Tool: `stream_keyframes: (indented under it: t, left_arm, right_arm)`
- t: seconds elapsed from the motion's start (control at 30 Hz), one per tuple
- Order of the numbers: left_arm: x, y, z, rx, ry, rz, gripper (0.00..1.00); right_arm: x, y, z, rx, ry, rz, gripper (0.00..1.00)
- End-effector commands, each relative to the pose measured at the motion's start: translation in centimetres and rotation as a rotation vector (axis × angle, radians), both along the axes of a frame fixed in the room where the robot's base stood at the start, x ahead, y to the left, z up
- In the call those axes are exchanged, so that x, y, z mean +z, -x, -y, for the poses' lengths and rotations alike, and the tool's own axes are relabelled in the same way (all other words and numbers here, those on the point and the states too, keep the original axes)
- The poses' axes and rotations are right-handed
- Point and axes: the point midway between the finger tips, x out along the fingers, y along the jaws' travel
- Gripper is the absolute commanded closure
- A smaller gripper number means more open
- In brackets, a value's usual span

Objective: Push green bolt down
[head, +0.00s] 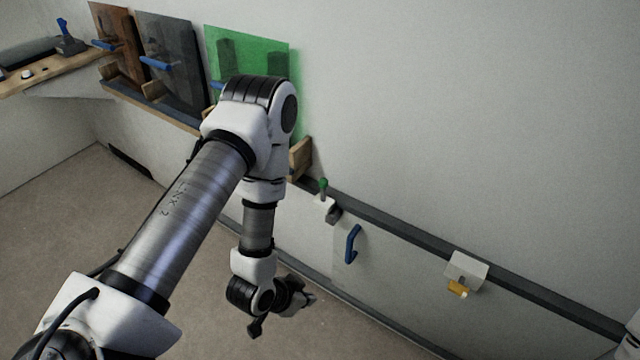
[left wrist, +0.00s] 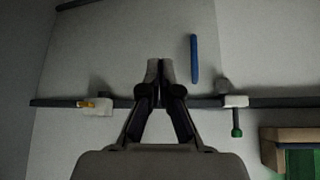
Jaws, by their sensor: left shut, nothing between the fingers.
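The green bolt (head: 323,185) has a green knob and stands upright in a small white and grey housing (head: 326,208) on the dark rail, right of my left arm in the head view. In the left wrist view the green bolt (left wrist: 236,131) hangs below its white housing (left wrist: 236,101), at the right, since that view is turned over. My left gripper (head: 310,298) is below and slightly left of the bolt in the head view, apart from it. Its fingertips also show in the left wrist view (left wrist: 160,68), closed together and empty. My right gripper does not show.
A blue handle (head: 352,244) is on the wall panel right of the bolt. Farther right, a white block (head: 478,267) holds a yellow piece (head: 458,289). A green translucent panel (head: 245,58) and two darker panels stand on a ledge at left. The floor below is clear.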

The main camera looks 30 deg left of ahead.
Motion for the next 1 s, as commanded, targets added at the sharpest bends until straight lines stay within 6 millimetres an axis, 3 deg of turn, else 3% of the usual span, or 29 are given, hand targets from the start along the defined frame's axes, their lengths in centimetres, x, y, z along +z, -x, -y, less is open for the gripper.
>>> stream_keyframes:
  t: [0.03, 0.1, 0.23, 0.4, 0.53, 0.83, 1.0]
  left_arm:
    - [0.6, -4.0, -1.2, 0.007, 0.023, 0.155, 1.0]
    - [3.8, -8.9, -3.3, 0.021, 0.046, 0.38, 1.0]
    - [9.8, -14.3, -8.3, 0.114, 0.087, 0.696, 1.0]
    - [13.4, -16.0, -12.4, 0.231, 0.127, 0.832, 1.0]
    - [14.5, -16.3, -12.5, 0.234, 0.131, 0.851, 1.0]
    - [14.4, -16.6, -12.4, 0.234, 0.13, 0.846, 1.0]
    - [14.0, -18.7, -12.2, 0.229, 0.127, 0.847, 1.0]
  right_arm:
    - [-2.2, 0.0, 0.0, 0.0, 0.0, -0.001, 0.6]
    - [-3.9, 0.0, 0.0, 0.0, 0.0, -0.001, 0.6]
    - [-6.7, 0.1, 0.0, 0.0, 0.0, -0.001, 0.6]
    - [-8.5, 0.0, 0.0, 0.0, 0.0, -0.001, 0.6]
    - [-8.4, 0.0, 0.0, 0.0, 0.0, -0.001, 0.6]
    - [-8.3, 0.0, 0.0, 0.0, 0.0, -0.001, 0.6]
    - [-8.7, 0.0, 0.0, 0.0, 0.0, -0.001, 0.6]
